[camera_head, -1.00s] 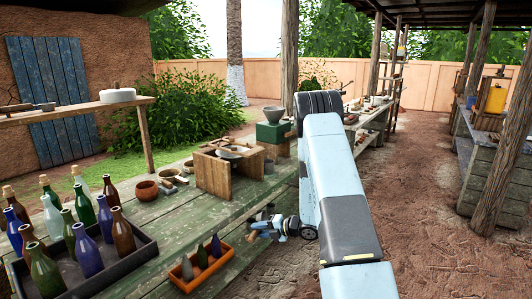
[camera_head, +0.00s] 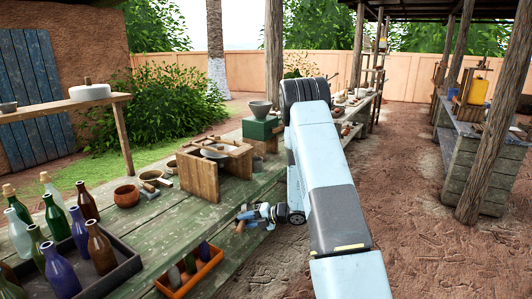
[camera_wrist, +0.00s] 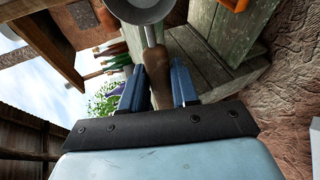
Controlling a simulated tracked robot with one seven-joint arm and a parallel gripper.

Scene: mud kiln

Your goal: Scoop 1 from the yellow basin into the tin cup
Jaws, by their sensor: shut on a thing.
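My gripper (camera_head: 250,214) is low beside the green table's right edge in the head view. In the wrist view its blue fingers (camera_wrist: 157,88) are shut on the brown wooden handle of a scoop (camera_wrist: 156,66). The scoop's round grey metal bowl (camera_wrist: 142,14) points away from the fingers and is cut off by the top of the picture. I cannot tell whether anything is in it. A yellow container (camera_head: 473,91) stands on the far right bench; I cannot tell if it is the yellow basin. I cannot make out the tin cup for certain.
The green table (camera_head: 150,222) holds dark and green bottles in a black tray (camera_head: 118,272), a clay bowl (camera_head: 127,196) and a wooden box (camera_head: 200,180). An orange tray (camera_head: 178,290) is by its front edge. Posts stand by the right benches (camera_head: 470,160). The dirt floor between is open.

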